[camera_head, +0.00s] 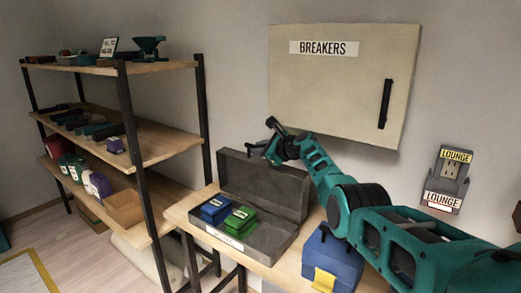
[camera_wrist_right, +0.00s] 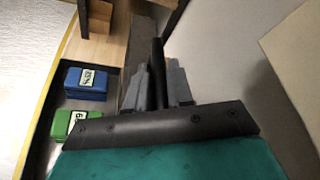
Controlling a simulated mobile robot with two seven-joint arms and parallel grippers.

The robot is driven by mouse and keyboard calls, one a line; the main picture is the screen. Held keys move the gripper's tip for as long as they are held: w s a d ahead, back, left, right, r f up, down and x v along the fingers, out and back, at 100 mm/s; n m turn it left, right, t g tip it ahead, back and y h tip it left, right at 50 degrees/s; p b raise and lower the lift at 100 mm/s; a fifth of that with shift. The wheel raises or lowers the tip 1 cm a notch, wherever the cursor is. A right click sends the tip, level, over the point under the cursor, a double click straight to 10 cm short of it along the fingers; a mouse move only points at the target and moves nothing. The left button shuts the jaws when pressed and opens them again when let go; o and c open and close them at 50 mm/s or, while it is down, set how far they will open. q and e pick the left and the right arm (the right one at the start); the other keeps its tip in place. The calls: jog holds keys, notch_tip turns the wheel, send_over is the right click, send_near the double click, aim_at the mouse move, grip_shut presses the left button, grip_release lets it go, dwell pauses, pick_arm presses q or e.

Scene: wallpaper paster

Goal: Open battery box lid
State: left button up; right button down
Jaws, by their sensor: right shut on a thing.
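The grey battery box (camera_head: 258,238) stands on the wooden workbench with its lid (camera_head: 262,182) raised steeply at the back. A blue battery (camera_head: 215,208) and a green battery (camera_head: 240,219) sit side by side inside the box. My right gripper (camera_head: 269,148) is at the lid's upper edge. In the right wrist view, the fingers of my right gripper (camera_wrist_right: 160,88) are shut on the dark bar-like lid handle (camera_wrist_right: 158,62). The blue battery (camera_wrist_right: 85,82) and the green battery (camera_wrist_right: 78,124) show to the left. My left gripper is not in view.
A cream breaker panel (camera_head: 340,85) with a black handle hangs on the wall just above the lid. A blue box (camera_head: 332,258) stands right of the battery box, under my right arm. Loaded shelves (camera_head: 130,145) stand at left. A lounge switch unit (camera_head: 447,180) is on the wall.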

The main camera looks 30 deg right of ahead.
jog(key=c, duration=1.1)
grip_release()
jog(key=shift+s, duration=0.1)
jog(key=shift+p+v, duration=1.2)
jog(key=shift+s+d+r, duration=0.2)
jog(key=shift+s+r, duration=0.05)
jog(key=shift+s, duration=0.4)
jog(key=v, duration=0.9)
